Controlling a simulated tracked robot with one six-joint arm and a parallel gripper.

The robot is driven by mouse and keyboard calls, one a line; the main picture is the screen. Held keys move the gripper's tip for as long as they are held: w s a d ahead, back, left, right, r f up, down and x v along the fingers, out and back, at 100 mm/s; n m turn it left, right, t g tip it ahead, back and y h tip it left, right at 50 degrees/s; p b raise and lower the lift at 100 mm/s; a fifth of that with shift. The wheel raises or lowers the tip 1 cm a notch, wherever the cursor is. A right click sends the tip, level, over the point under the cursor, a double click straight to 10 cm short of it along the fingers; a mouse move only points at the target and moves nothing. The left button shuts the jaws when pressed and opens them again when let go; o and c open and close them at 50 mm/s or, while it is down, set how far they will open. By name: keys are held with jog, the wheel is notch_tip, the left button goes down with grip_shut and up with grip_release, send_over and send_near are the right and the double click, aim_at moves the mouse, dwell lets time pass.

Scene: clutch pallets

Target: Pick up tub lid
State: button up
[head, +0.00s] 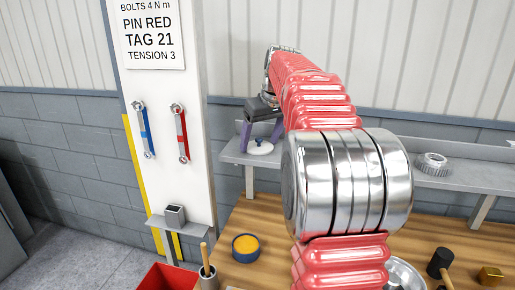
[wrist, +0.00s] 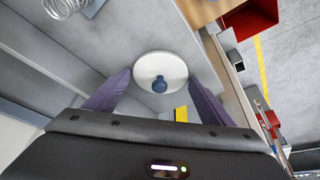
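The tub lid (wrist: 160,66) is a white disc with a blue knob, lying on the grey shelf. It also shows in the head view (head: 260,148), below my gripper. My gripper (wrist: 160,84) has two purple fingers spread wide, one on each side of the lid in the wrist view. In the head view the open fingers (head: 260,135) point down above the shelf, near the lid. The fingers look empty; whether they touch the lid I cannot tell.
The grey shelf (head: 233,157) runs along the wall, with a ribbed metal ring (head: 432,164) farther right. A white post (head: 190,75) with a blue and a red wrench stands left. Below are a wooden bench (head: 262,217), a tub with yellow contents (head: 246,247) and a red bin (head: 165,278).

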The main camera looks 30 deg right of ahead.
aim_at(260, 139)
jog(key=c, duration=0.7)
notch_tip(260, 139, up, 10)
jog(key=shift+f, duration=0.2)
jog(key=shift+r, duration=0.2)
jog(key=shift+s+a, duration=0.1)
dwell(0.8)
